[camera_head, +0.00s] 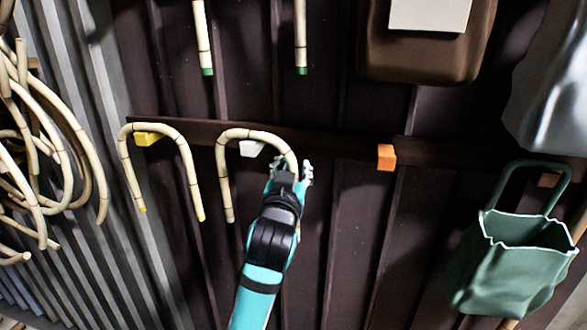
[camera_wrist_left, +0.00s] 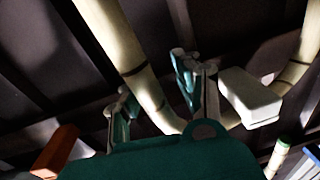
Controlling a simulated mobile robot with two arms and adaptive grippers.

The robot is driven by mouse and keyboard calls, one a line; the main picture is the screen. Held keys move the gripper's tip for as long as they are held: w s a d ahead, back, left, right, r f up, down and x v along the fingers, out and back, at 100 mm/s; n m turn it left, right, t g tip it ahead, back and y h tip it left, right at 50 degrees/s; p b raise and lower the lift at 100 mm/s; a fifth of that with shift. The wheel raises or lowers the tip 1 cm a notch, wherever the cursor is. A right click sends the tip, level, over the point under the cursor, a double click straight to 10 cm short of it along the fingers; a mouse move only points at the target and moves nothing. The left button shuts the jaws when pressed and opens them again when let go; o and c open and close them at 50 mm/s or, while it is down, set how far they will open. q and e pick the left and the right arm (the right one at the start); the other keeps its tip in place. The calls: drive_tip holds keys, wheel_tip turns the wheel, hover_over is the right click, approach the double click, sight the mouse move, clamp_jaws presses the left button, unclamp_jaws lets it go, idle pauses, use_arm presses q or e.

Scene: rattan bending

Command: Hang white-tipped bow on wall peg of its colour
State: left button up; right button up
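A pale rattan bow (camera_head: 224,172) hangs over the white wall peg (camera_head: 251,148), its arch resting across it. Its left leg points down with a pale tip; its right end is hidden behind my left gripper. My left gripper (camera_head: 291,172) is at the bow's right leg, its fingers apart on either side of it. In the left wrist view the bow's cane (camera_wrist_left: 125,55) passes between the spread fingers (camera_wrist_left: 160,100), with the white peg (camera_wrist_left: 252,97) to the right. My right gripper is in neither view.
A yellow-tipped bow (camera_head: 186,165) hangs on the yellow peg (camera_head: 147,139). A green-tipped bow (camera_head: 203,45) hangs above. The orange peg (camera_head: 386,157) is bare. A green bag (camera_head: 500,270) hangs at right, coiled rattan (camera_head: 70,150) at left.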

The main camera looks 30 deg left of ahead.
use_arm(q)
drive_tip(key=v, duration=0.7)
drive_tip(key=shift+s, duration=0.25)
drive_tip(key=shift+d, duration=0.1)
